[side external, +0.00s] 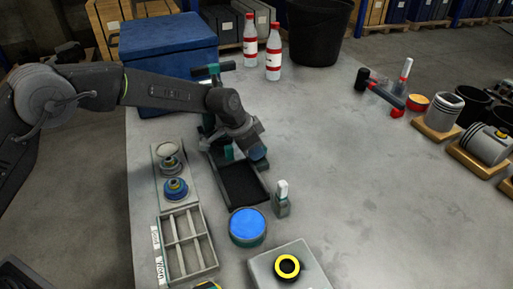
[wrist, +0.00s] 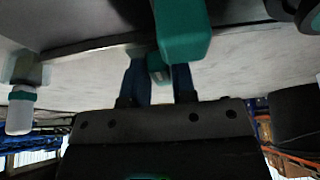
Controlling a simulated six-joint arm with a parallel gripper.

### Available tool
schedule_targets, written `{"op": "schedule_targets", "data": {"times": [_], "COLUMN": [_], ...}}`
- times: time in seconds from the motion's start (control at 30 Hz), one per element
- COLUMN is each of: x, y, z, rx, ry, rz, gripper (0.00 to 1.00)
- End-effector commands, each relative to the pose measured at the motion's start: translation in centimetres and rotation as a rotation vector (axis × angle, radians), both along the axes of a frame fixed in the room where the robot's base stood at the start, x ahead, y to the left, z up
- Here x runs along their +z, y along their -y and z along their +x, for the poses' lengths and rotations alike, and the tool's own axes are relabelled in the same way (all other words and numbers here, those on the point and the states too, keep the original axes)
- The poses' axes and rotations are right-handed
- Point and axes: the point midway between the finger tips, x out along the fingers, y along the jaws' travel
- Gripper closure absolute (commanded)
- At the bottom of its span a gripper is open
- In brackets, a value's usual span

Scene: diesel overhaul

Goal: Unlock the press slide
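The press stands near the left of the bench in the side external view, with a teal upper part (side external: 213,70), a smaller teal part (side external: 229,152) and a dark rectangular bed (side external: 240,186). My gripper (side external: 259,160) is low over the bed, beside the smaller teal part, and the arm hides much of the press. In the wrist view, my two dark blue fingers (wrist: 160,84) stand a little apart with a small teal piece (wrist: 157,68) between them. I cannot tell whether they touch it. A larger teal block (wrist: 182,32) is close to the camera.
A small bottle (side external: 282,201) and a blue-topped round tin (side external: 247,227) stand near the bed. A parts tray (side external: 187,243) and a grey box (side external: 283,278) are in front. A blue crate (side external: 168,45) stands behind. The bench middle is clear.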

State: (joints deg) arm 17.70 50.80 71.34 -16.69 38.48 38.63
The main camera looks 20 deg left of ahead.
Motion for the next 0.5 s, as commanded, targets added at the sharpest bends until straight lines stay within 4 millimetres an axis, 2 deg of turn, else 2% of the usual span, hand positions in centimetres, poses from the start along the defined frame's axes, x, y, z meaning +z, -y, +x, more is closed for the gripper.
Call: {"op": "schedule_targets", "data": {"times": [0.03,0.23,0.5], "x": [0.01,0.03,0.05], "y": [0.0,0.0,0.09], "z": [0.0,0.01,-0.03], "rx": [0.0,0.0,0.043], "ry": [0.0,0.0,0.001], "rz": [0.0,0.0,0.001], "gripper": [0.8,0.99,1.0]}}
